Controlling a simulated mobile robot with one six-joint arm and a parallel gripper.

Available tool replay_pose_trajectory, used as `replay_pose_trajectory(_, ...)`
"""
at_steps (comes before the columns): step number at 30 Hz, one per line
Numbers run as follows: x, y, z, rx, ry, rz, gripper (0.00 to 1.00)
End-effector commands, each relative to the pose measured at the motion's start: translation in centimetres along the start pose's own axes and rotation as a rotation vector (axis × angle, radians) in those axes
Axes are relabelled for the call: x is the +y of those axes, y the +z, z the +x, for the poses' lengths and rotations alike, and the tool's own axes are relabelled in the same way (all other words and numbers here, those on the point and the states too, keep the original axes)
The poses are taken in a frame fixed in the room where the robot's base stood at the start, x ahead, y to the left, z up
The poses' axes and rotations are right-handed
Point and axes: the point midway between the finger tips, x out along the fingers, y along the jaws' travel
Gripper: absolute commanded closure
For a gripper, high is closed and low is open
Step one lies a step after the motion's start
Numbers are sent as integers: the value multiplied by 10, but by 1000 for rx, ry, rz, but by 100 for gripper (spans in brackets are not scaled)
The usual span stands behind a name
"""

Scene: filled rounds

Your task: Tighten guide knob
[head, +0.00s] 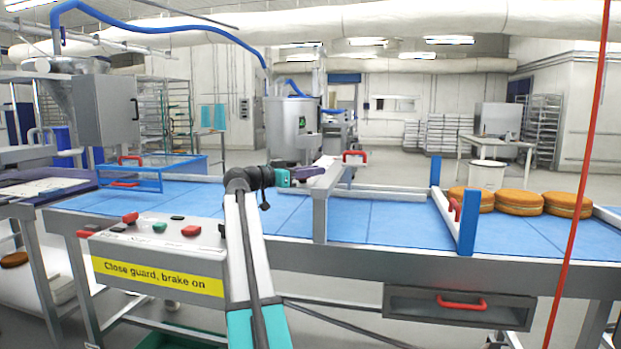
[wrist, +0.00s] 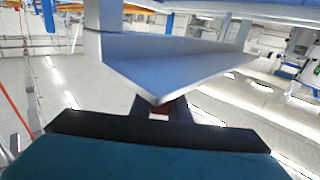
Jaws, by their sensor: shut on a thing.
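My gripper (head: 303,173) reaches over the blue conveyor in the head view, beside the grey metal guide frame (head: 320,205). In the wrist view my gripper (wrist: 163,107) is shut on a small red thing, seemingly the guide knob (wrist: 181,110). Most of the knob is hidden behind the fingers and under a grey metal plate (wrist: 170,62), so its turn cannot be told. The knob does not show clearly in the head view.
The blue belt (head: 395,220) is clear beyond the guide. Several brown rounds (head: 519,203) stand at the right, past a blue post (head: 468,222) with a red handle (head: 454,208). A button panel (head: 158,229) is at left. A red cord (head: 583,170) hangs at right.

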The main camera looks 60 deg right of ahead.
Motion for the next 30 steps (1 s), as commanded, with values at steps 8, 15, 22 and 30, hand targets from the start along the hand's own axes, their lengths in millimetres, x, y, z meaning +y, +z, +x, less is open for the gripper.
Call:
replay_pose_trajectory(8, 6, 0, 3, 1, 190, -1, 100)
replay_pose_trajectory(15, 12, -2, 2, 0, 330, -1, 100)
replay_pose_trajectory(22, 17, -2, 0, -1, 426, -1, 100)
replay_pose_trajectory(30, 21, -3, -2, -2, 521, -2, 100)
